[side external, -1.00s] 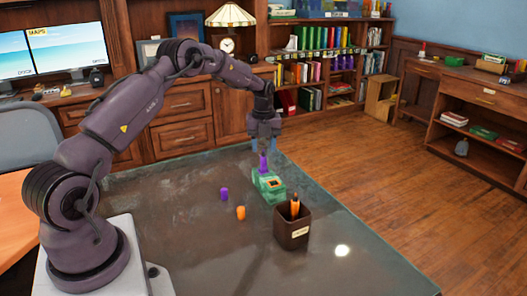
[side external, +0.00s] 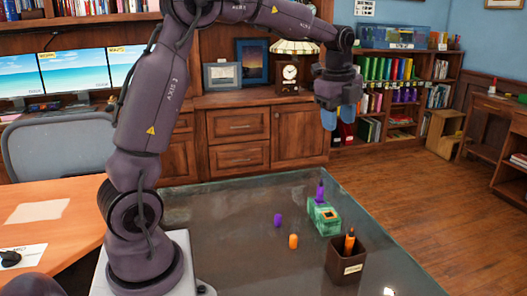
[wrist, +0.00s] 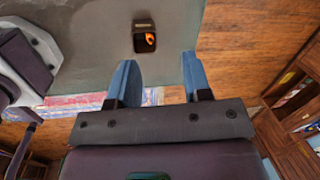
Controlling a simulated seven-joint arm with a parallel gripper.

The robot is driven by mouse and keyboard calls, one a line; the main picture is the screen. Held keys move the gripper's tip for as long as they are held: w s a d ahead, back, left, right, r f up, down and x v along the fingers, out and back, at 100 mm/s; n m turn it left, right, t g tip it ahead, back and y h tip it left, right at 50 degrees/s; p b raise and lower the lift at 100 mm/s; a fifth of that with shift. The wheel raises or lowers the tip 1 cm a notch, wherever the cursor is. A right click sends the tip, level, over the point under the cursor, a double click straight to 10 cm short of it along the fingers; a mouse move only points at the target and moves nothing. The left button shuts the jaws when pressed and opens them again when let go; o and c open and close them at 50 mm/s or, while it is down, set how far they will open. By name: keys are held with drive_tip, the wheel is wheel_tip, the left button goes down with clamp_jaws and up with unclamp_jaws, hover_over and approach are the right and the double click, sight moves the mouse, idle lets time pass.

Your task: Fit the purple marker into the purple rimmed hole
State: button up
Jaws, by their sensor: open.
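The purple marker (side external: 320,191) stands upright at the far end of the green block (side external: 324,217) on the dark table. It looks seated in the block, but the hole's rim is too small to make out. My gripper (side external: 342,118) is open and empty, high above the table and well clear of the marker. In the wrist view its two blue fingers (wrist: 157,72) are spread with nothing between them. The block and the marker do not show in the wrist view.
A dark cup (side external: 347,265) holding an orange marker (side external: 350,241) stands in front of the block; the cup also shows in the wrist view (wrist: 145,27). A purple cap-like piece (side external: 278,220) and an orange one (side external: 293,241) stand left of the block. The table's left part is clear.

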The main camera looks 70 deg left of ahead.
drive_tip(key=s+d+r+n+t, duration=0.2)
drive_tip(key=s+d+r+n, duration=0.3)
drive_tip(key=s+d+n, duration=0.5)
drive_tip(key=s+d+f+n+t, duration=0.1)
drive_tip(key=s+d+f+n, duration=0.1)
drive_tip(key=s, duration=0.4)
drive_tip(key=s+d+f+n+t+h, duration=0.1)
drive_tip(key=s+d+f+n, duration=0.1)
drive_tip(key=s, duration=0.4)
drive_tip(key=shift+s+d+n, duration=0.35)
drive_tip(key=shift+d+n, duration=0.2)
drive_tip(key=shift+n, duration=0.15)
